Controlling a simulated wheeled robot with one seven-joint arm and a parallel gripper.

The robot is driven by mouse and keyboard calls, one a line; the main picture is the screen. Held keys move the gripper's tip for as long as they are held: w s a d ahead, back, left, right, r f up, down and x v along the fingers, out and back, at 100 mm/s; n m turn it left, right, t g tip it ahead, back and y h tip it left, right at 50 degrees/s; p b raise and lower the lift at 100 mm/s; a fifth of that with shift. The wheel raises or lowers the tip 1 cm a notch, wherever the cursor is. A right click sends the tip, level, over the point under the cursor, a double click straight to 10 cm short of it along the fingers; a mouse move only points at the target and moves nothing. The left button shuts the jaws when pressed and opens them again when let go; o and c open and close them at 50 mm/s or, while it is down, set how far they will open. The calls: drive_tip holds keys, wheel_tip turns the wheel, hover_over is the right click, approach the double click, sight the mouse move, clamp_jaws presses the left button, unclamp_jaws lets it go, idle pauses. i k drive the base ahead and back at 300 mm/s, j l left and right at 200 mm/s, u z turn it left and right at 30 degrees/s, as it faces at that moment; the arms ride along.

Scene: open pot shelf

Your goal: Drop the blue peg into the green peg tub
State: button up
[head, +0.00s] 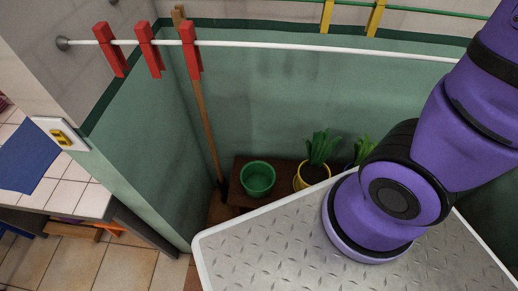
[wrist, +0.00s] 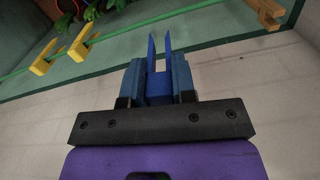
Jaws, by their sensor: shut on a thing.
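The green tub (head: 258,178) stands upright on a low brown wooden shelf, in the middle of the head view. It looks empty from here, though its bottom is partly hidden. My gripper (wrist: 158,82) shows in the wrist view, its two fingers closed on the blue peg (wrist: 159,95). The peg's two prongs point away from the gripper, up in the picture. In the head view my gripper and the blue peg are out of frame, and only my arm shows at the right. The tub is not visible in the wrist view.
Red pegs (head: 149,50) hang on a white line (head: 300,47). Yellow pegs (head: 375,18) hang on a green line (head: 430,12), also seen in the wrist view. A yellow pot (head: 311,178) with a plant stands right of the tub. A wooden pole (head: 203,110) leans left of it.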

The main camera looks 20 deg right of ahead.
sight(261, 185)
drive_tip(key=k+j, duration=1.1)
drive_tip(key=k, duration=0.2)
